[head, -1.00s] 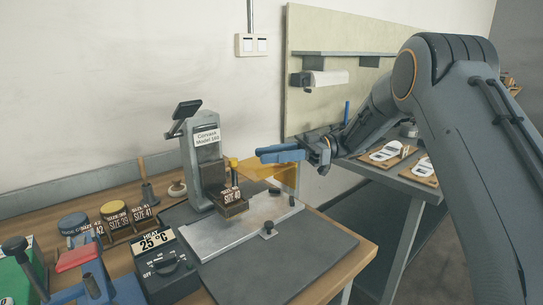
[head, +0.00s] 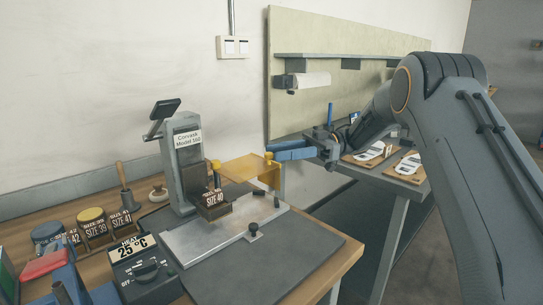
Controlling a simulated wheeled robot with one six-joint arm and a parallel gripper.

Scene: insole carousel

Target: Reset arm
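My arm enters from the right in the head view and bends over toward the bench. My gripper (head: 291,151) points left, at the height of the yellow transparent guard of the press. Its blue fingers show side-on and overlap in this view, so I cannot tell whether they are open or shut. I see nothing hanging from them. The press (head: 184,165), labelled Corvask Model 160, stands on the wooden bench with a SIZE 40 block (head: 214,203) on it. The yellow guard (head: 250,170) sits just left of and below my fingers.
A heat control box (head: 145,272) reading 25 °C stands at the front left. Size-marked round stamps (head: 93,224) stand behind it. A second table (head: 397,184) with white insole-shaped pieces on boards is behind my forearm. The dark mat (head: 305,255) at the right is clear.

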